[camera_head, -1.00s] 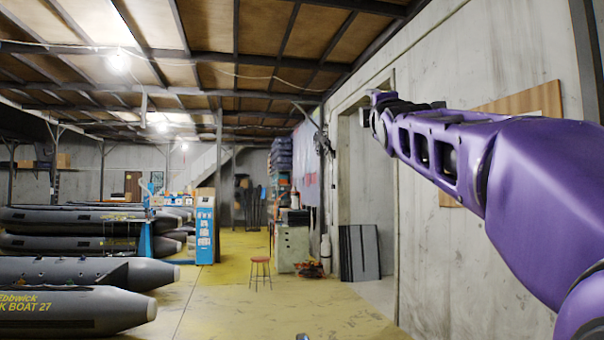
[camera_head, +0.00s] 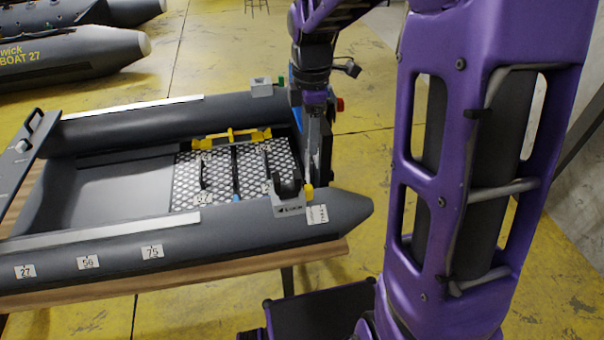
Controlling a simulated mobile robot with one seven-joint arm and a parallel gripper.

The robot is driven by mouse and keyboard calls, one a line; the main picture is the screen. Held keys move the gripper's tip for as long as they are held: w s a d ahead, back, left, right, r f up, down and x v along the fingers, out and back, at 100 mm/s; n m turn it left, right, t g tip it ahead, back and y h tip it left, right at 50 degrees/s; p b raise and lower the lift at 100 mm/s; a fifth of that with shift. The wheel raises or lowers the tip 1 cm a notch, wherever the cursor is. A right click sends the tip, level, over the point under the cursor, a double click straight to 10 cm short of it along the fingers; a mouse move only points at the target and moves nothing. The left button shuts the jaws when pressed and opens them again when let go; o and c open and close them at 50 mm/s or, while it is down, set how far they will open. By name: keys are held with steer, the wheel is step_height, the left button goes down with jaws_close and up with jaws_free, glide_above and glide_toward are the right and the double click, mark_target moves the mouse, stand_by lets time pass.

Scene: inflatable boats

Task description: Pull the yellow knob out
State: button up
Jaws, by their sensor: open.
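A small yellow knob (camera_head: 308,192) sits at the right side of a grey box (camera_head: 289,206) on the near tube of a grey inflatable boat (camera_head: 190,235). My gripper (camera_head: 313,172) points down at the boat's right end, just above and behind the knob in the picture. It is open. Its fingertips are small and partly lost against the dark parts there, and I cannot tell whether they touch the knob.
The boat rests on a wooden-topped table (camera_head: 185,285). A black handle part (camera_head: 287,182) stands beside the knob. More grey boats (camera_head: 65,58) lie behind. Yellow floor is open around the table.

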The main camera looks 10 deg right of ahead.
mark_target(309, 186)
step_height(309, 186, down, 17)
steer(key=b, duration=0.3)
jaws_close()
stand_by(0.4)
stand_by(1.1)
